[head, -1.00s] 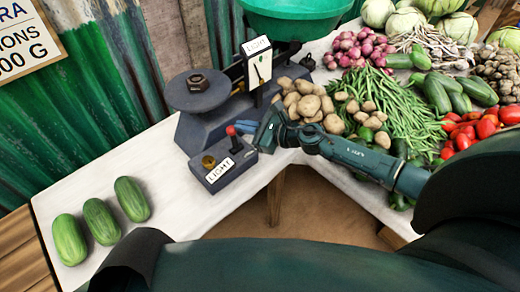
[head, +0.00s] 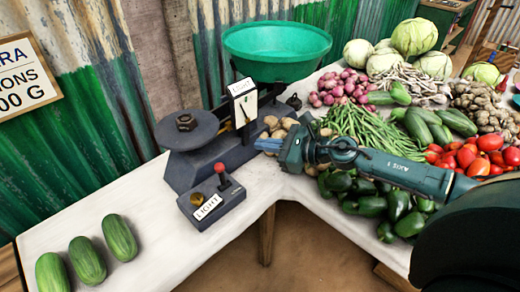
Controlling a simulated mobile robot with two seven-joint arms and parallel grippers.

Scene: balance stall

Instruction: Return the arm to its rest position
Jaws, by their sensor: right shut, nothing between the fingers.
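My right gripper (head: 268,145) is shut and empty. Its arm (head: 390,168) comes in from the right, and the gripper is held in front of the scale, with its fingers pointing left. The balance scale (head: 207,160) stands on the white table, with a dark weight on its left plate (head: 187,129) and a green bowl (head: 277,66) on its right side. A control box (head: 225,205) with a red-topped lever and a yellow knob sits in front of the scale, apart from my gripper. My left gripper is not in view.
Three cucumbers (head: 87,262) lie at the left of the white table (head: 150,215). Potatoes (head: 272,125), green beans (head: 362,130), onions (head: 340,87), dark green peppers (head: 370,205), tomatoes (head: 470,155) and cabbages (head: 414,37) are heaped on the right, partly behind my arm. The table between cucumbers and box is clear.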

